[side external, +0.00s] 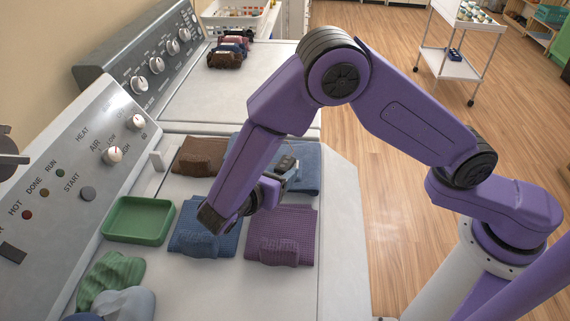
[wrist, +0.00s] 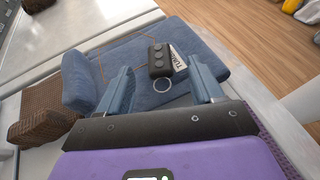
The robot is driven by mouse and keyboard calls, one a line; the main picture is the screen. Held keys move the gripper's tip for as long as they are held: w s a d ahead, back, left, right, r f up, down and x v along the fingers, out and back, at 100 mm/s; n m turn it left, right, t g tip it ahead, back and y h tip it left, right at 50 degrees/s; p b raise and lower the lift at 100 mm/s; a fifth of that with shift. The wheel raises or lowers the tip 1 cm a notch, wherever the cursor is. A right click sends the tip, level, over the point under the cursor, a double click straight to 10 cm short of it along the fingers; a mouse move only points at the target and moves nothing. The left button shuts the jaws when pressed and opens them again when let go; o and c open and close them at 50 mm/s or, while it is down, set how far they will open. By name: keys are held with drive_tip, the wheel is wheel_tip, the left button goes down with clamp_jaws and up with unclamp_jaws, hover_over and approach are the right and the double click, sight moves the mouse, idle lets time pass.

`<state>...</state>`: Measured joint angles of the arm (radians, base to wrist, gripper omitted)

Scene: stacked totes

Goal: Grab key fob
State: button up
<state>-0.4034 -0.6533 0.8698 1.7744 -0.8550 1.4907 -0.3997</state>
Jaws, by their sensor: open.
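The key fob (wrist: 159,55) is black with several buttons and has a metal ring (wrist: 165,86). In the wrist view it lies on folded blue denim (wrist: 120,60), next to a small printed card (wrist: 179,60). My gripper (wrist: 160,68) is open, with its two blue-grey fingers on either side of the fob's ring end and nothing held.
Brown folded cloth (side external: 200,156) lies left of the denim. A blue folded cloth (side external: 205,240) and a purple one (side external: 282,232) lie in front. A green tray (side external: 138,220) stands near the control panel (side external: 75,175). The white top at right front is clear.

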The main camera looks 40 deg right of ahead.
sight(283, 165)
drive_tip(key=shift+x, duration=2.05)
drive_tip(key=shift+f, duration=0.15)
drive_tip(key=c, duration=1)
drive_tip(key=shift+a, duration=0.1)
drive_tip(key=shift+c, duration=0.2)
